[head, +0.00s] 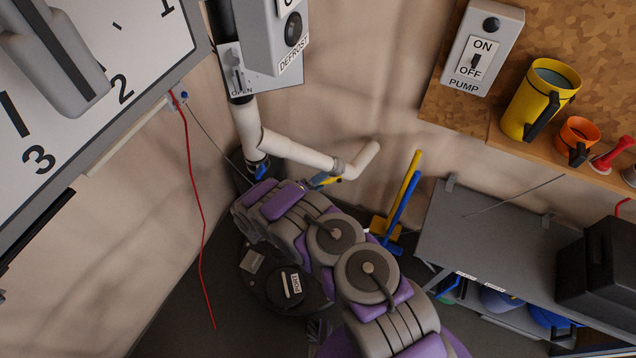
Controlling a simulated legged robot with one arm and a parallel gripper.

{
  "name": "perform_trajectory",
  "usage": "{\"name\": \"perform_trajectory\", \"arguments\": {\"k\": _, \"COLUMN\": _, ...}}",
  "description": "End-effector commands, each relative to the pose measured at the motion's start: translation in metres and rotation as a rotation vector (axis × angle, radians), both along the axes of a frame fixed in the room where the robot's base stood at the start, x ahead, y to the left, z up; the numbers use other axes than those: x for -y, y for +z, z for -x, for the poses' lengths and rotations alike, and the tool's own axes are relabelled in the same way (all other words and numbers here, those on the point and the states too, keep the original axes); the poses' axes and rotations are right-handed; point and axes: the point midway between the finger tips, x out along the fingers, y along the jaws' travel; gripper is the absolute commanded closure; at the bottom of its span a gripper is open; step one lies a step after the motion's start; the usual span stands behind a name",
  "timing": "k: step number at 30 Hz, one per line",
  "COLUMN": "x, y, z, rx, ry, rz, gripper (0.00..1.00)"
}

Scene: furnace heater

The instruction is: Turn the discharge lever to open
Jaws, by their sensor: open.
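A wall panel with a small grey lever (236,76) is at the upper centre-left. My purple and grey arm reaches up from the bottom right. My gripper (290,178) is at its far end, open, with blue-tipped parts apart on two sides, just below the white pipe (300,154). It is well below the lever and not touching it. The space between the fingers is partly hidden.
A grey box with a DEFROST knob (293,30) hangs right of the lever. A red cord (196,190) hangs at left. A PUMP switch (483,55), yellow mug (541,100) and orange cup (577,140) are at upper right. A grey bench (490,230) stands at right.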

Motion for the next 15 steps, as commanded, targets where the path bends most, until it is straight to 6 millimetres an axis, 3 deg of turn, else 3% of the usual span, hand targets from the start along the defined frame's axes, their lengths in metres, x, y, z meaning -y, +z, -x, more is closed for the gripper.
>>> {"name": "perform_trajectory", "arguments": {"k": 3, "x": -0.0001, "y": 0.0001, "z": 0.0001, "rx": 0.000, "ry": 0.000, "rz": 0.000, "gripper": 0.55}}
{"name": "perform_trajectory", "arguments": {"k": 15, "x": 0.0000, "y": -0.0001, "z": 0.0003, "rx": 0.000, "ry": -0.001, "rz": 0.000, "gripper": 0.93}}
